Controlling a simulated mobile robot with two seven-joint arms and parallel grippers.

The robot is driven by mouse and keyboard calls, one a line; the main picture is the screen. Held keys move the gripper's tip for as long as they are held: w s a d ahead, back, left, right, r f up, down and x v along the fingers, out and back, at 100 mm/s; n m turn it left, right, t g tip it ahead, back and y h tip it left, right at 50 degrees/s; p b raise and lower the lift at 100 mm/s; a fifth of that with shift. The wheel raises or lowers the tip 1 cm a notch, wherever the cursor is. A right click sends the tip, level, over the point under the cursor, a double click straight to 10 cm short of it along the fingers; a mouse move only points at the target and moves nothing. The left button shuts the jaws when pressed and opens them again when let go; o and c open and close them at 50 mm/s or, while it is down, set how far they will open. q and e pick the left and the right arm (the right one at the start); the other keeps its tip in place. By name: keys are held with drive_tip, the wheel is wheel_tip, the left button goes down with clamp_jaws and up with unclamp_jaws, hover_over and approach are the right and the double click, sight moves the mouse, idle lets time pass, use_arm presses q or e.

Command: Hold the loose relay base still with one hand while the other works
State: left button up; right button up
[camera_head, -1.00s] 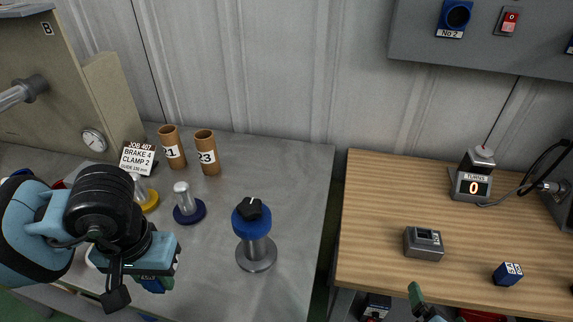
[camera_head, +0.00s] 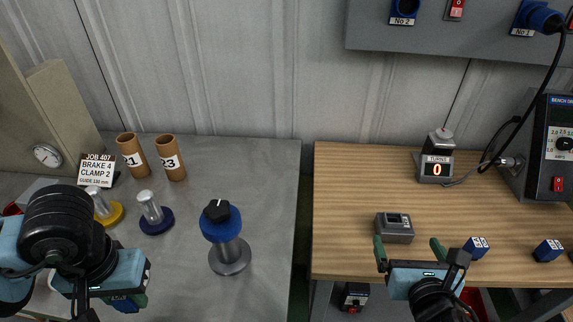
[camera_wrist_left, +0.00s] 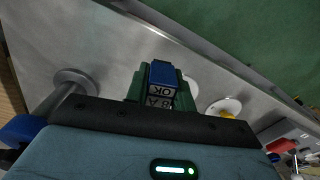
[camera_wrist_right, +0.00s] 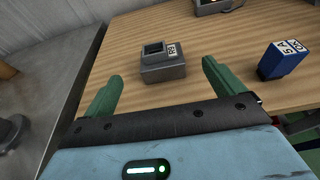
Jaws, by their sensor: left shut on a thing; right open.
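The relay base is a small grey block (camera_head: 394,230) with a square socket and a white label, sitting upright on the wooden bench. My right gripper (camera_head: 409,251) is open just in front of it. In the right wrist view the relay base (camera_wrist_right: 164,66) lies ahead of the spread green fingers (camera_wrist_right: 161,72), apart from them. My left gripper (camera_head: 127,300) is over the grey table, shut on a blue block (camera_wrist_left: 163,74) with a white label reading OK. The arm partly hides this block in the head view.
Blue labelled blocks (camera_head: 476,248) (camera_head: 548,251) stand right of the relay base. A turns counter (camera_head: 436,168) reading 0 is behind it. A blue-topped post (camera_head: 221,222), spools and cardboard tubes (camera_head: 132,155) stand on the grey table. A gap separates table and bench.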

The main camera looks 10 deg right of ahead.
sight(398, 227)
use_arm(q)
drive_tip(key=shift+f, duration=0.5)
use_arm(e)
drive_tip(key=x, duration=0.8)
drive_tip(key=shift+w+d+f, duration=0.1)
drive_tip(key=shift+w, duration=0.25)
drive_tip(key=shift+c, duration=0.4)
drive_tip(key=c, duration=1.1)
drive_tip(key=shift+c, duration=0.2)
drive_tip(key=o, duration=1.2)
drive_tip(key=shift+v, duration=3.8)
use_arm(q)
drive_tip(key=shift+r, duration=0.1)
